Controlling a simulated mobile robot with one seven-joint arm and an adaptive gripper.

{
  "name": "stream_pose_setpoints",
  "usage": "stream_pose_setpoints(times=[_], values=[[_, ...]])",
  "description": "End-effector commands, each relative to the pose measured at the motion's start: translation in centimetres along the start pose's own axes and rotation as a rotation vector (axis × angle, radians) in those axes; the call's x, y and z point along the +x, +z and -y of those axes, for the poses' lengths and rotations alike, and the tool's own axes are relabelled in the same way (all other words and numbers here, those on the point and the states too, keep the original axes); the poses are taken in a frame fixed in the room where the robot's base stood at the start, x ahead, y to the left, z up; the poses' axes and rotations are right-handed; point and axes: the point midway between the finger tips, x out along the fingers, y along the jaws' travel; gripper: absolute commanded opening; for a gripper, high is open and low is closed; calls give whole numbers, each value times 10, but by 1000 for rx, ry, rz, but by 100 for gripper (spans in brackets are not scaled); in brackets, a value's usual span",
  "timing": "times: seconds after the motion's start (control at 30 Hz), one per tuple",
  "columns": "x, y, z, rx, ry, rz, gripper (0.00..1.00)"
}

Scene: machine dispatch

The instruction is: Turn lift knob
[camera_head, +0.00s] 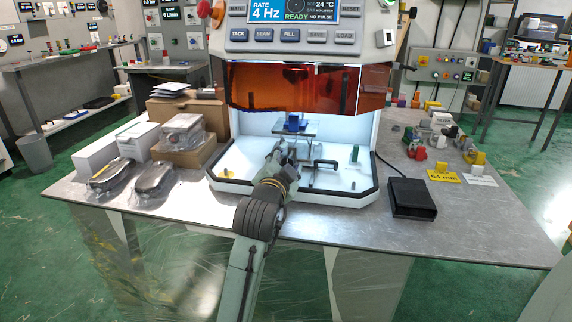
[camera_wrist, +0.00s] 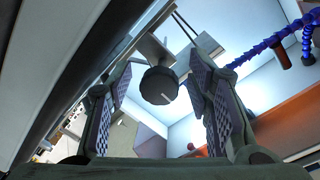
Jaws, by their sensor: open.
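My gripper (camera_wrist: 157,98) is open, with one padded finger on each side of the knob in the picture. I cannot tell whether the fingertips reach around it; no contact shows. In the head view, my gripper (camera_head: 283,156) is inside the open machine's white bay, in front of the small lift stage (camera_head: 312,130) that carries a blue block (camera_head: 294,122). The knob is hidden behind my gripper there.
The raised orange shield (camera_head: 290,88) hangs above the bay. A dark bar (camera_head: 325,163) and a green piece (camera_head: 354,154) stand on the bay floor to the right. A black box (camera_head: 411,197) and wrapped packages (camera_head: 155,177) lie on the table. A blue segmented hose (camera_wrist: 262,46) shows in the wrist view.

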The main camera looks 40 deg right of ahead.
Motion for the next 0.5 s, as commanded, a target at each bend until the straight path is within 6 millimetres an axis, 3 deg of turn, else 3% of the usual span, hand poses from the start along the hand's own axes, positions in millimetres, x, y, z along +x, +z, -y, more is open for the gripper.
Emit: stream_pose_setpoints(times=[0.17,0.5], values=[[-18,0,1,-1,-2,0,46],[-88,0,0,-1,-2,0,46]])
